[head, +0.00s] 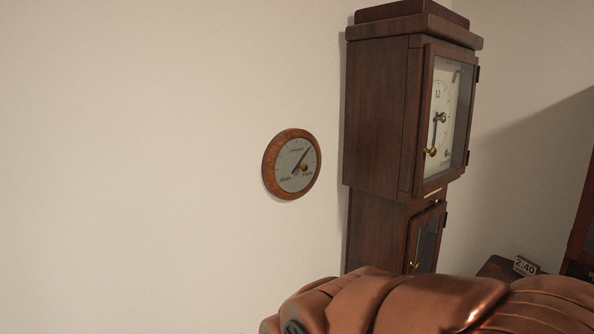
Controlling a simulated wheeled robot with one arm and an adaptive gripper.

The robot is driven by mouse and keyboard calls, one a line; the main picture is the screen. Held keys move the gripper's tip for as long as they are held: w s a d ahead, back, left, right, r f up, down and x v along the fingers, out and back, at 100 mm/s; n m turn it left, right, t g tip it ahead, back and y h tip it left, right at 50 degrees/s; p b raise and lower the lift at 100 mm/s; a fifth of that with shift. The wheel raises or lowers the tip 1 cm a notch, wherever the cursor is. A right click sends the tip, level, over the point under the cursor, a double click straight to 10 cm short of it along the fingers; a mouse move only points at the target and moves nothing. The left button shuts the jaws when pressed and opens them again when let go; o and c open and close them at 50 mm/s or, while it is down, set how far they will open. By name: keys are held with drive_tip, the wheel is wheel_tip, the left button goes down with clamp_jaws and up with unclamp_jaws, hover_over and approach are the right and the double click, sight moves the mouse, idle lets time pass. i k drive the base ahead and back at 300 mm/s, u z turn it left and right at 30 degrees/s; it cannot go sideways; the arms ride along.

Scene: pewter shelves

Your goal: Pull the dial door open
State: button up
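A tall dark wooden clock stands against the wall right of centre. Its dial door (421,122) is a wood-framed glass door in front of the white clock dial (440,110). The door looks shut, with dark hinges on its right edge. A small brass knob (431,152) sits on the left side of its frame. My gripper is not in view; only a copper-coloured part of my arm shows at the bottom right, below the dial door and apart from it in the picture.
A lower glass door (412,245) with its own brass knob is on the clock's trunk, partly hidden by my arm. A round wood-rimmed gauge (270,165) hangs on the left wall. A small sign reading 2:40 (525,266) stands at the right.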

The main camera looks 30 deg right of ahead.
sight(432, 51)
drive_tip(key=z, duration=2.65)
drive_tip(key=i, duration=0.4)
drive_tip(key=u, duration=1.4)
